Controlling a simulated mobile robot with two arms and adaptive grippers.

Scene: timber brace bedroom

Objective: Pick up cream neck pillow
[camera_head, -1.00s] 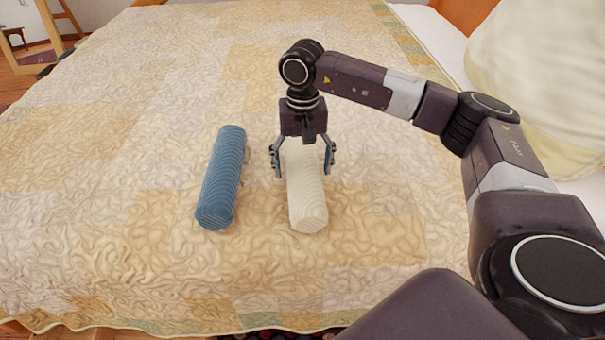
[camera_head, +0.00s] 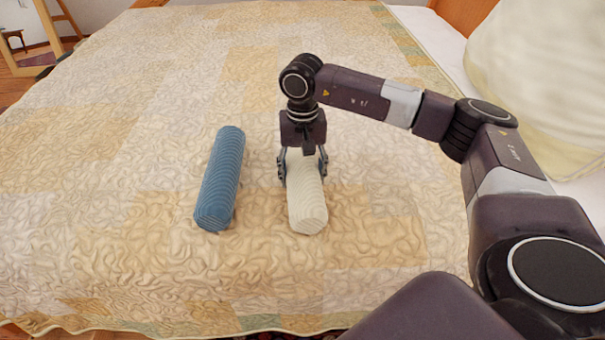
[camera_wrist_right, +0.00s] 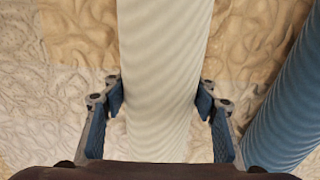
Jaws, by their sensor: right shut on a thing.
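The cream neck pillow (camera_head: 307,206) is a ribbed roll lying on the bed, pointing toward me. My right gripper (camera_head: 303,172) is above its far part, with one finger on each side, shut on it. In the right wrist view the pillow (camera_wrist_right: 163,60) runs between the two fingers of the gripper (camera_wrist_right: 160,98), whose pads press close to its sides. The far end of the pillow is partly hidden by the gripper in the head view. My left gripper is not in view.
A blue ribbed roll (camera_head: 220,180) lies on the bed to the left of the cream one, apart from it; it also shows in the right wrist view (camera_wrist_right: 290,115). A pale pillow (camera_head: 540,70) is at the right. The quilt (camera_head: 110,130) is clear at the left.

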